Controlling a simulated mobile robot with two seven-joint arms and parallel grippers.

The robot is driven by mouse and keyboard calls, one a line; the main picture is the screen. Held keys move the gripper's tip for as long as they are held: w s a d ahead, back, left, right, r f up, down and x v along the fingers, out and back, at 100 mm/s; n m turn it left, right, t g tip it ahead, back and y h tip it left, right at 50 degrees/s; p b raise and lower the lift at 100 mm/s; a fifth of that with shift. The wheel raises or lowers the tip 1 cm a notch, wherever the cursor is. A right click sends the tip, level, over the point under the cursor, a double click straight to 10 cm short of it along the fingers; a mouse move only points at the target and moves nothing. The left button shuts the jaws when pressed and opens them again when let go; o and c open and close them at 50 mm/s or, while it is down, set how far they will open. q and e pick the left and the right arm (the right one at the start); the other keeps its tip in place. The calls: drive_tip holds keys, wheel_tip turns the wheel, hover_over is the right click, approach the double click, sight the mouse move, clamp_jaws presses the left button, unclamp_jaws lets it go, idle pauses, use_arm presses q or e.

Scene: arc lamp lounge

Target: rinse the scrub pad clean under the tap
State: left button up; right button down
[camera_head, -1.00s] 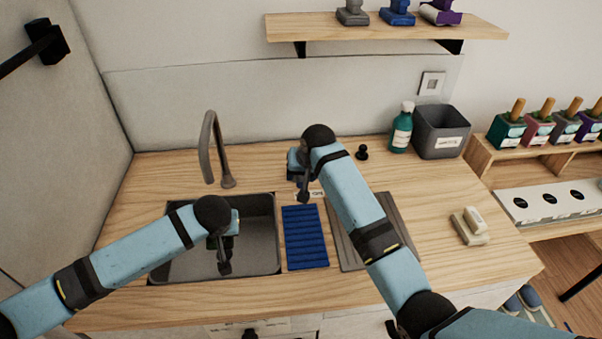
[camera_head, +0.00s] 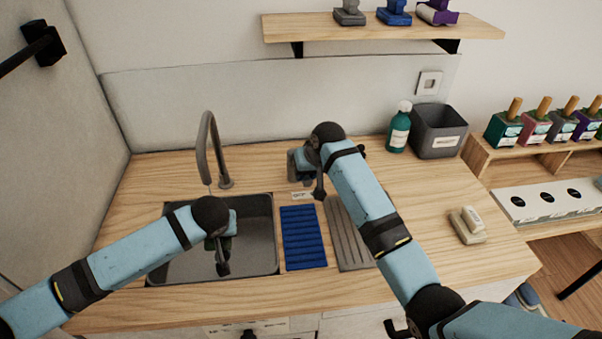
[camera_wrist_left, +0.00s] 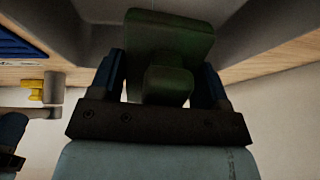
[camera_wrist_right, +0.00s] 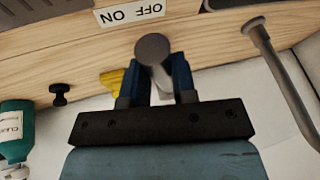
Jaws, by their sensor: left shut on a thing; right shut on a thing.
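The dark green scrub pad (camera_wrist_left: 170,38) is in my left gripper (camera_head: 220,256), which is shut on its block-like grip inside the grey sink (camera_head: 262,262). In the head view my arm hides most of the pad. The curved grey tap (camera_head: 203,150) stands behind the sink, its spout above my left wrist. A faint thin line hangs below the spout. My right gripper (camera_head: 308,178) is shut on the round-ended grey tap lever (camera_wrist_right: 153,50), near the OFF/ON label (camera_wrist_right: 130,10). How dirty the pad is, I cannot tell.
A blue ribbed mat (camera_head: 303,240) and a grooved drainer (camera_head: 350,240) lie right of the sink. A green bottle (camera_head: 399,130) and a grey bin (camera_head: 438,132) stand at the back. Pale blocks (camera_head: 468,226) lie at the right. A shelf (camera_head: 380,27) hangs above.

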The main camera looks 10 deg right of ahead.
drive_tip(key=c, duration=0.9)
unclamp_jaws()
drive_tip(key=shift+r, duration=0.1)
drive_tip(key=v, duration=1.2)
